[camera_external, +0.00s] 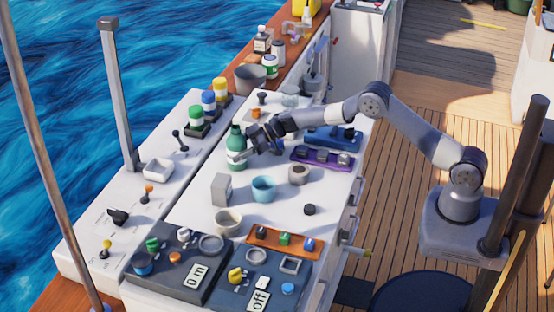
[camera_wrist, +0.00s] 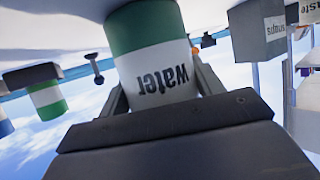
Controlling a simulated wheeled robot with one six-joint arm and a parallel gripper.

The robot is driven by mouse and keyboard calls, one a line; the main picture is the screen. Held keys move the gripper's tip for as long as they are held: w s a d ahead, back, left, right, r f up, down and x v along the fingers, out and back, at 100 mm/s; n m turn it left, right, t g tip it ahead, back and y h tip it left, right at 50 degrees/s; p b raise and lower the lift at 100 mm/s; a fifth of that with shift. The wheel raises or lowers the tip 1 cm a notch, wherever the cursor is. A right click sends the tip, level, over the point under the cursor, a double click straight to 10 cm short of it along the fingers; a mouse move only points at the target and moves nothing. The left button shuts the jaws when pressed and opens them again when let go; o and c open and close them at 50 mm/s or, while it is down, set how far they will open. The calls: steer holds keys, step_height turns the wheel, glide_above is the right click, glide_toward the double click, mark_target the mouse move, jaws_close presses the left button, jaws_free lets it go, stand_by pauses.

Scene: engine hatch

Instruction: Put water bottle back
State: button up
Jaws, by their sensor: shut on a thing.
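The water bottle (camera_external: 236,136) is green with a white band and stands upright at the left side of the white counter. My gripper (camera_external: 243,155) reaches it from the right and is shut on its lower, white part. In the wrist view the bottle (camera_wrist: 155,55) sits between the two fingers (camera_wrist: 162,85), with the word "water" on its label upside down. I cannot tell whether its base touches the counter.
A grey box (camera_external: 221,189), a blue cup (camera_external: 263,188) and a pale cup (camera_external: 228,222) stand in front of the bottle. Several capped containers (camera_external: 208,102) stand in dark holders behind it, to the left. The counter's right front part is fairly clear around a small black knob (camera_external: 309,209).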

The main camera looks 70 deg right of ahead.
steer(key=o, duration=1.2)
steer(key=shift+r, duration=0.1)
steer(key=b+v, duration=0.1)
steer(key=v, duration=1.1)
steer(key=shift+b, duration=0.3)
